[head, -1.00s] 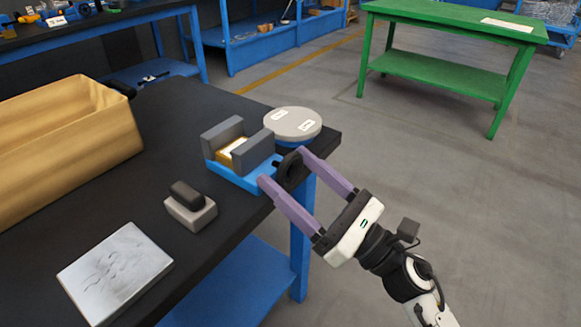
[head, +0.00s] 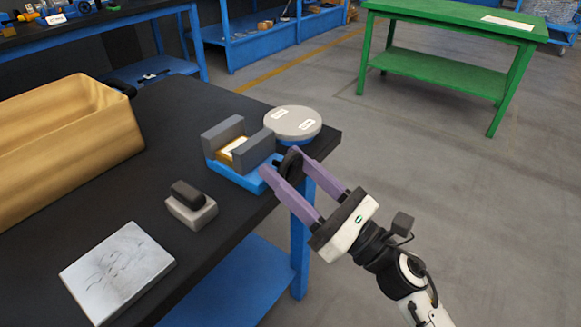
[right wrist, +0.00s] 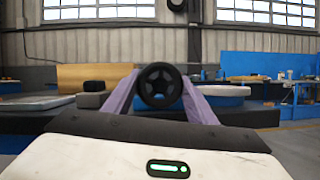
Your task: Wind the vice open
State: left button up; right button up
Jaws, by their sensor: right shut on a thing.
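The vice has a blue base (head: 226,174) and two grey jaws (head: 255,149), and stands near the right edge of the black bench. A yellow block (head: 232,147) lies between the jaws, partly hidden by them. The vice's black handwheel (head: 291,163) faces the bench's edge. My right gripper (head: 283,164) has its purple fingers on either side of the handwheel, shut on its rim. The right wrist view shows the spoked handwheel (right wrist: 160,86) between the fingertips. My left gripper is not in view.
A round grey turntable (head: 292,122) with labels stands just behind the handwheel. A tan bin (head: 70,130), a grey block with a black top (head: 190,208) and a scribbled plate (head: 117,270) lie further left on the bench. Open floor lies to the right, before a green table (head: 450,65).

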jog(key=m+t+h+p, duration=0.1)
jog(key=m, duration=0.2)
jog(key=shift+r+p, duration=0.15)
jog(key=shift+p, duration=0.15)
jog(key=shift+m+t+h+p, duration=0.4)
jog(key=shift+m+h+p, duration=0.2)
jog(key=shift+m, duration=0.4)
jog(key=shift+m+t+h+p, duration=0.3)
jog(key=shift+m+h+p, duration=0.2)
jog(key=shift+m+p, duration=0.5)
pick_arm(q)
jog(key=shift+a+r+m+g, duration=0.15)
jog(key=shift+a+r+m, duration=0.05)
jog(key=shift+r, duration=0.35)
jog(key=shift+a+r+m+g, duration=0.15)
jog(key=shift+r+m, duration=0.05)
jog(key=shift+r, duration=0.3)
pick_arm(e)
jog(key=shift+s+f+m+h, duration=0.15)
jog(key=shift+m+h, duration=0.25)
jog(key=shift+m, duration=0.4)
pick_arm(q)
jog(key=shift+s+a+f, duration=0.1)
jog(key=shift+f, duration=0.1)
pick_arm(e)
jog(key=shift+a+f, duration=0.1)
jog(key=shift+f, duration=0.1)
